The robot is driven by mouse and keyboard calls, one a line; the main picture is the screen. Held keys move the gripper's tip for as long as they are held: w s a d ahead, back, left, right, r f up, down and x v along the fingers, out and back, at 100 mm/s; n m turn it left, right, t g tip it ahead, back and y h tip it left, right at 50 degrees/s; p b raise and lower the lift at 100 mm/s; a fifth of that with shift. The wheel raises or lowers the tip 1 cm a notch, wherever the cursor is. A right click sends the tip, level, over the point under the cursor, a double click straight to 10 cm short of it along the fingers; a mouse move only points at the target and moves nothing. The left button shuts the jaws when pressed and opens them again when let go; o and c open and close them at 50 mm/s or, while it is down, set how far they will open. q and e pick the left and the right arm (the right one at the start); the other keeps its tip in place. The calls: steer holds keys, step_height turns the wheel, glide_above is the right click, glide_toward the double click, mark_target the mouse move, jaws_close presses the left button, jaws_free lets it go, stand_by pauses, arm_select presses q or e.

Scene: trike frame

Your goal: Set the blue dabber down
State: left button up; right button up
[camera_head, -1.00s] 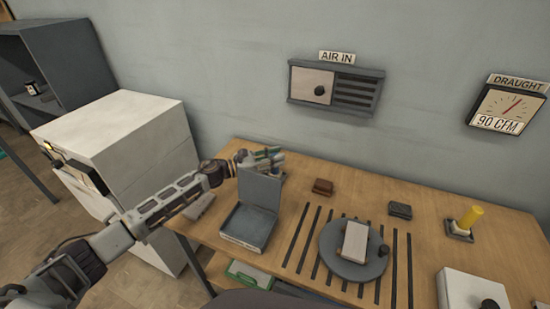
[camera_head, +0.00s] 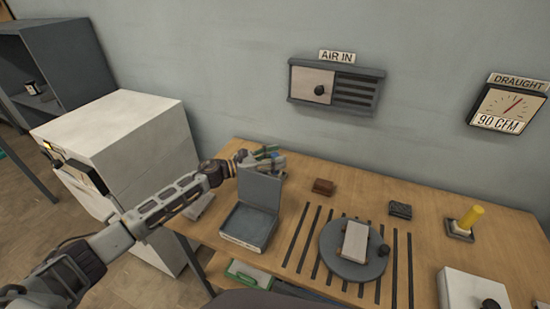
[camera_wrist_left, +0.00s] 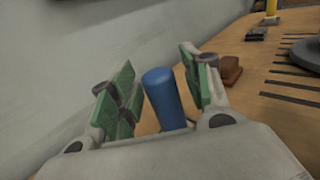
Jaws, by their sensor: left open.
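The blue dabber (camera_wrist_left: 163,98) is a blue cylinder standing roughly upright between my left gripper's fingers in the left wrist view. In the head view this gripper (camera_head: 268,157) is at the back left of the wooden bench (camera_head: 300,180), behind the raised lid of a grey case (camera_head: 248,226). The lid hides part of it there, and I cannot make out the dabber clearly. My right gripper is not in view.
A brown block (camera_head: 323,187) and a dark block (camera_head: 400,210) lie to the right. A round turntable (camera_head: 340,262) bears a pale block (camera_head: 355,241). A yellow-handled tool (camera_head: 470,218) stands far right. The wall is close behind my left gripper.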

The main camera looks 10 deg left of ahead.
arm_select(q)
steer(key=shift+r, duration=0.1)
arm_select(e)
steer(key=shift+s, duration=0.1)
arm_select(q)
steer(key=shift+a, duration=0.1)
steer(key=shift+s+a, duration=0.2)
steer(key=shift+a, duration=0.1)
steer(key=shift+s+a, duration=0.25)
steer(key=shift+a, duration=0.1)
steer(key=v, duration=1)
steer(key=shift+b, duration=0.4)
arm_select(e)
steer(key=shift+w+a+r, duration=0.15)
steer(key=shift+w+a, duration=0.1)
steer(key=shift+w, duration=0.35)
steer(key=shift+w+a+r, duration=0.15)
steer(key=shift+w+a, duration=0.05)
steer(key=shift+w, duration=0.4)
arm_select(q)
steer(key=shift+s+a, duration=0.1)
steer(key=shift+s, duration=0.05)
